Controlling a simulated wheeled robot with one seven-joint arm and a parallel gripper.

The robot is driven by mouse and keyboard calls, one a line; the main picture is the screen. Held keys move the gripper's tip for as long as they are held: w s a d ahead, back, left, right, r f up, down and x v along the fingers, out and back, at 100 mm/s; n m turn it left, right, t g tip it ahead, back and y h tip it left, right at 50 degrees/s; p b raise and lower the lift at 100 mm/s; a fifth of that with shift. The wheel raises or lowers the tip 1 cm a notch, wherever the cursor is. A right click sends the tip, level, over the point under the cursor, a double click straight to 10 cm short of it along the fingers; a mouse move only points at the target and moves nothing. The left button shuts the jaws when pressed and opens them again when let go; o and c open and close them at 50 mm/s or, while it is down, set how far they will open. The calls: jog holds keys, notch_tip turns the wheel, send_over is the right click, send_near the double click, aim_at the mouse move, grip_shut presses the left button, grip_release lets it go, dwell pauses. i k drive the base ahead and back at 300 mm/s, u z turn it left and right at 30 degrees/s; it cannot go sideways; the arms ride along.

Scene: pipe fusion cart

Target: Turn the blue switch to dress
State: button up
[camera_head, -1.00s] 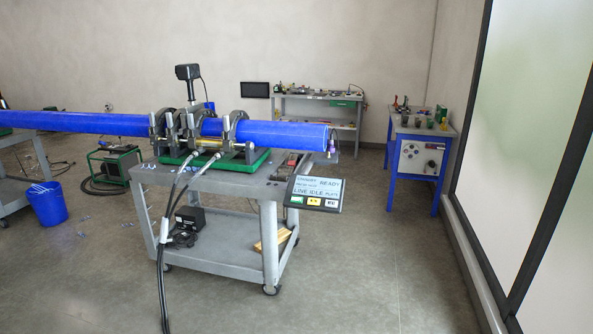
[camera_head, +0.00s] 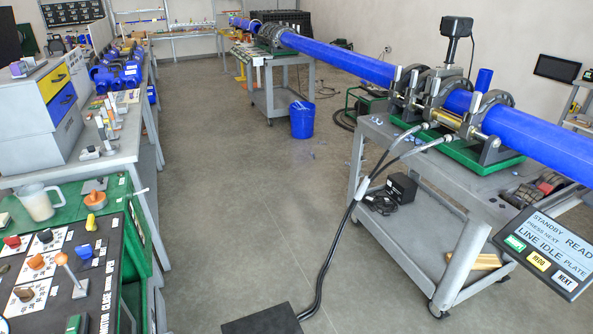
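A dark control panel (camera_head: 105,300) is at the lower left of the head view, with several coloured knobs on white label plates. The labels are too small to read, so I cannot tell which position is dress or where the blue knob points. My gripper is not in view.
The grey cart (camera_head: 400,260) with the blue pipe (camera_head: 345,65) stands at the right, its tilted screen (camera_head: 545,250) near the right edge. Black hoses run down to a dark floor plate (camera_head: 262,320). A blue bucket (camera_head: 303,120) stands farther back. Open floor lies between.

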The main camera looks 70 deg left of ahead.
aim_at(85, 251)
jog(key=u, duration=2.6)
jog(key=i, duration=2.2)
jog(key=u, duration=3.45)
jog(key=i, duration=0.5)
jog(key=z, duration=0.1)
